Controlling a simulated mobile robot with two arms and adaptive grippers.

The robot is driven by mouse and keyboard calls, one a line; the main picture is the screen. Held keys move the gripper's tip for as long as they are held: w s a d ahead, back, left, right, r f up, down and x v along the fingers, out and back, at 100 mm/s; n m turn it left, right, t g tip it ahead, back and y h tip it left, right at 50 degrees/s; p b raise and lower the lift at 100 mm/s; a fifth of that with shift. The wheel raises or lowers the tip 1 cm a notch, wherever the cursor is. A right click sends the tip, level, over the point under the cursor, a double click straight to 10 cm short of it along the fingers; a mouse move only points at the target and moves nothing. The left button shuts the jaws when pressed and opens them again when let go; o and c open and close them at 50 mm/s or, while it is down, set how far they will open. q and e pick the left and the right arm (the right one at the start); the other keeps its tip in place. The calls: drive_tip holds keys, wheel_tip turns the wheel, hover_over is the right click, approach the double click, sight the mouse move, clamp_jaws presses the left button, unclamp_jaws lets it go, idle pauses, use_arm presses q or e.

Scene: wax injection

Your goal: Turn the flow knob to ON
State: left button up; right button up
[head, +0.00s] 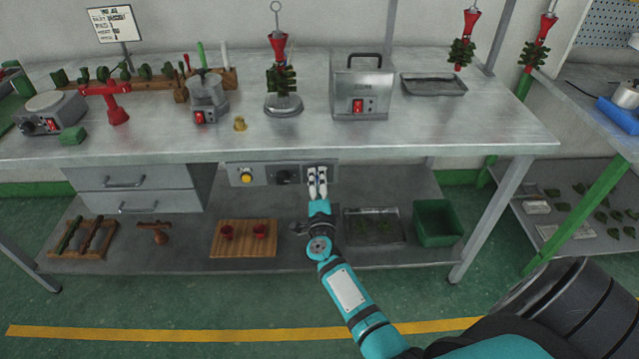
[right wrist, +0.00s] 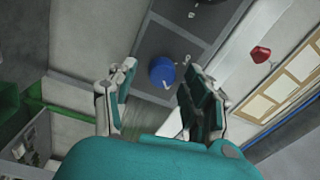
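A control panel (head: 262,174) is fixed under the front edge of the steel table. It carries a yellow button (head: 246,176) and a dark knob (head: 284,177). My right gripper (head: 317,178) is in front of the panel's right part and hides what is behind it. In the right wrist view, a round blue knob (right wrist: 160,71) with a small white mark sits on a dark plate. My right gripper (right wrist: 163,97) is open, its fingers apart on either side of the line to this knob, with no contact visible. I cannot read any ON label. My left gripper is not in view.
Two drawers (head: 135,185) stand left of the panel. The lower shelf holds a wooden board (head: 244,252) with red cups, a metal tray (head: 375,238) and a green bin (head: 438,222). A steel machine (head: 361,87) stands on the table above.

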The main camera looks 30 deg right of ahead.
drive_tip(key=v, duration=1.2)
idle(0.3)
